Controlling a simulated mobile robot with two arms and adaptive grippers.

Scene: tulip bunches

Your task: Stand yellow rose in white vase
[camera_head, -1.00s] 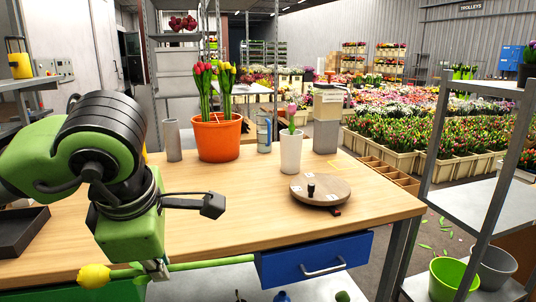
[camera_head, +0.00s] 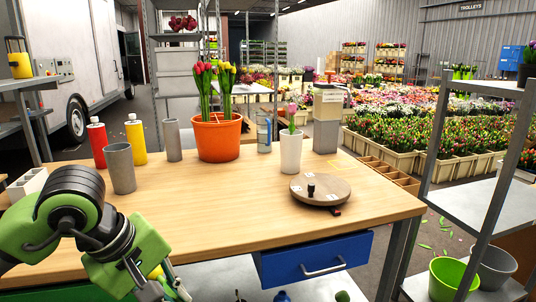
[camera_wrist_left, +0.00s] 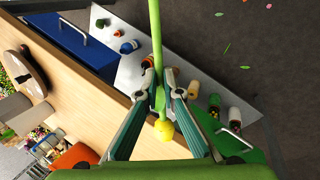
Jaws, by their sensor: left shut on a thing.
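The white vase (camera_head: 291,153) stands upright on the table and holds a pink tulip (camera_head: 291,112). My left gripper (camera_wrist_left: 158,88) is shut on the green stem (camera_wrist_left: 154,38) of the yellow rose. The yellow head (camera_wrist_left: 163,130) lies on the near side of the fingers in the wrist view, and the stem runs out past them. Most of the stem is hidden there. My right gripper is not in view.
On the table (camera_head: 230,235) are an orange pot (camera_head: 218,140) of tulips, a round wooden turntable (camera_head: 320,189), a grey cup (camera_head: 120,168), a red bottle (camera_head: 97,143) and a yellow bottle (camera_head: 136,140). A blue drawer (camera_head: 314,260) sits under the front edge. The table's middle is clear.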

